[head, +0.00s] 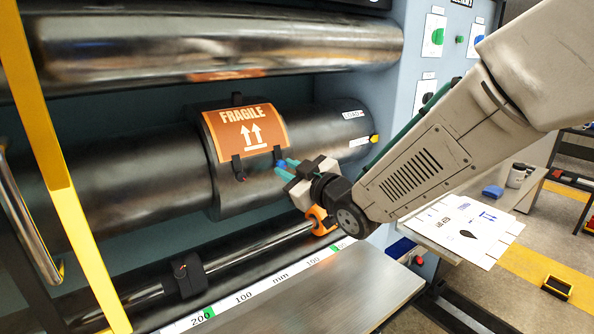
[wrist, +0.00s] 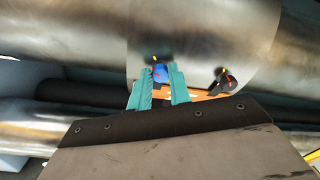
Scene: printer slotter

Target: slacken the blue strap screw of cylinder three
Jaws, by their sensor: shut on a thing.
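The blue strap screw (wrist: 160,74) sits between the two teal fingers of my gripper (wrist: 159,88) in the wrist view. The fingers are closed around it. In the head view my gripper (head: 286,169) reaches the lower right edge of the plate on the black cylinder (head: 130,185), and the blue screw (head: 281,164) shows in part between the fingertips. A small yellow mark shows above the screw in the wrist view. A second, black screw knob (wrist: 225,82) with a red mark sits to its right there.
An orange FRAGILE plate (head: 246,129) is wrapped on the cylinder. A metallic cylinder (head: 220,45) runs above. Below are a thin rod with an orange clamp (head: 320,220) and a millimetre scale (head: 250,290). A yellow post (head: 68,190) stands at left.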

